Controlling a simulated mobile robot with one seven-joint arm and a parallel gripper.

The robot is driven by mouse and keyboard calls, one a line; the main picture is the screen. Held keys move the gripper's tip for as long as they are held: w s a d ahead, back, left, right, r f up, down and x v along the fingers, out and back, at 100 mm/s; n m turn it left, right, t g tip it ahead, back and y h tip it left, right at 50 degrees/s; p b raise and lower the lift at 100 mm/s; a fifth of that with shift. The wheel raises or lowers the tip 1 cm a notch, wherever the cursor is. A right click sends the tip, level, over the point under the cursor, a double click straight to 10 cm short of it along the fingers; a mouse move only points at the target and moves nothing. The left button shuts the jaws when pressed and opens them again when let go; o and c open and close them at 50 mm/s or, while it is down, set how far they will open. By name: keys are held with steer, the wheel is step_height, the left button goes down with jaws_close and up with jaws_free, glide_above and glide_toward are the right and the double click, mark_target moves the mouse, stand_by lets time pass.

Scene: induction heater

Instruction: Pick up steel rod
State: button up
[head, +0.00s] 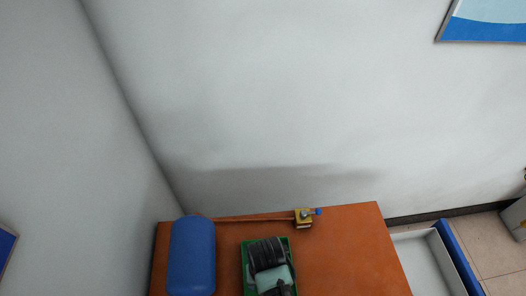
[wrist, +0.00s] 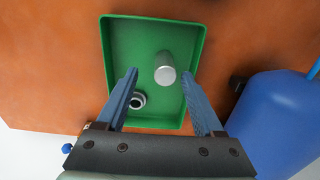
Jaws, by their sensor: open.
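The steel rod (wrist: 165,66) is a short silver cylinder in the green tray (wrist: 118,48) in the wrist view. It appears to stand on end, with its round end face towards the camera. My gripper (wrist: 160,74) is open over the tray, its blue fingers left and right of the rod in the picture. No contact shows, and the height gap is hard to judge. In the head view my gripper (head: 268,256) covers most of the tray (head: 245,268), and the rod is hidden.
A metal ring-shaped part (wrist: 138,100) lies in the tray beside the left finger. A blue tank (head: 192,256) stands left of the tray on the orange-brown table (head: 350,250). A thin pipe runs behind to a brass valve (head: 303,218). The table's right side is clear.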

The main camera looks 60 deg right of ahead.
steer(key=shift+w+a+f+p, duration=0.1)
steer(key=shift+a+f+p, duration=0.1)
steer(key=shift+f, duration=1.05)
steer(key=shift+w+a+f+p, duration=0.1)
steer(key=shift+a+f+p, duration=0.05)
steer(key=shift+f, duration=1.1)
jaws_close()
